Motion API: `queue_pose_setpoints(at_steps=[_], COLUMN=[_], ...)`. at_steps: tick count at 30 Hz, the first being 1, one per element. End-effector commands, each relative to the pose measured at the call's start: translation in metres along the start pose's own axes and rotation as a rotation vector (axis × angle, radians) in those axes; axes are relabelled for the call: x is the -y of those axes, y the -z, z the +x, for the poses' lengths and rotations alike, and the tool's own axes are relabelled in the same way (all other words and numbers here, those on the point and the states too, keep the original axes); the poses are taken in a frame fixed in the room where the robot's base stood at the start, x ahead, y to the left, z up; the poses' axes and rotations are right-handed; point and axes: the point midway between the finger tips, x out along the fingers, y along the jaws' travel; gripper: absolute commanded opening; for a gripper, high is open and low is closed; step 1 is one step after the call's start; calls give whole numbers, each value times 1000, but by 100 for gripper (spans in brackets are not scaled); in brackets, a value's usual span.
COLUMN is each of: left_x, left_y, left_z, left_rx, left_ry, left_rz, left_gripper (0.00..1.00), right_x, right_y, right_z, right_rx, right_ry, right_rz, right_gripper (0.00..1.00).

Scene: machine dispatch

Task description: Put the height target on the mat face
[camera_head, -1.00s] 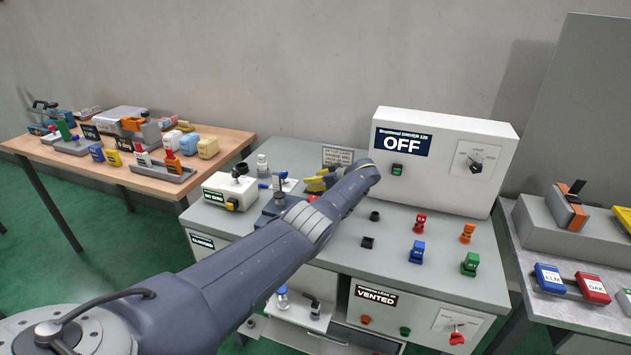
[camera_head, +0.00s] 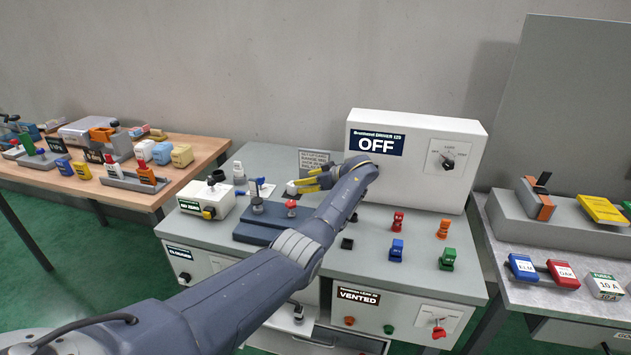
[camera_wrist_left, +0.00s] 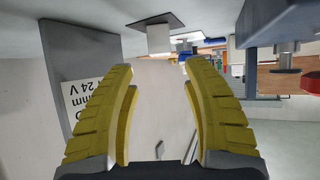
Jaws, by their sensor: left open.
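I cannot tell for certain which object is the height target or which surface is the mat face. My left gripper (camera_head: 305,184) is over the back of the middle bench, in front of a small text plate (camera_head: 318,161). Its yellow fingers (camera_wrist_left: 160,100) stand apart in the left wrist view, with a pale area between them. A small white piece (camera_head: 292,188) shows at the fingertips; I cannot tell whether it touches them. A dark blue base (camera_head: 252,232) with a red-knobbed post (camera_head: 291,206) lies below and left of the gripper. My right gripper is not in view.
A white box reading OFF (camera_head: 416,155) stands right of the gripper. Several coloured pegs, including a blue one (camera_head: 396,250), stand on the bench front. Side tables hold more parts.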

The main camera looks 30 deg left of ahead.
Motion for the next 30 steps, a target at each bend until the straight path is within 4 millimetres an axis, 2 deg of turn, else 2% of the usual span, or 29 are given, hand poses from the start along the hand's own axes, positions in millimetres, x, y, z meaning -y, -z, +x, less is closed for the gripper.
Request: queue_pose_setpoints(at_steps=[6, 15, 26, 29, 30], left_x=[0, 0, 0, -1, -2], left_y=[-1, 0, 3, 20, 32], left_z=[-28, -42, -39, -25, -15], left_rx=[2, 0, -2, -15, -25], left_ry=[-1, 0, -2, -20, -34], left_rz=[-1, 0, 1, 11, 21], left_gripper=[49, 49, 49, 49, 49], right_x=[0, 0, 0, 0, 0], right_y=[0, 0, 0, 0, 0], right_z=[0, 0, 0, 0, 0], right_rx=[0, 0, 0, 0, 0], right_ry=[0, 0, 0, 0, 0], right_rz=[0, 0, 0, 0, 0], right_gripper=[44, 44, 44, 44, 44])
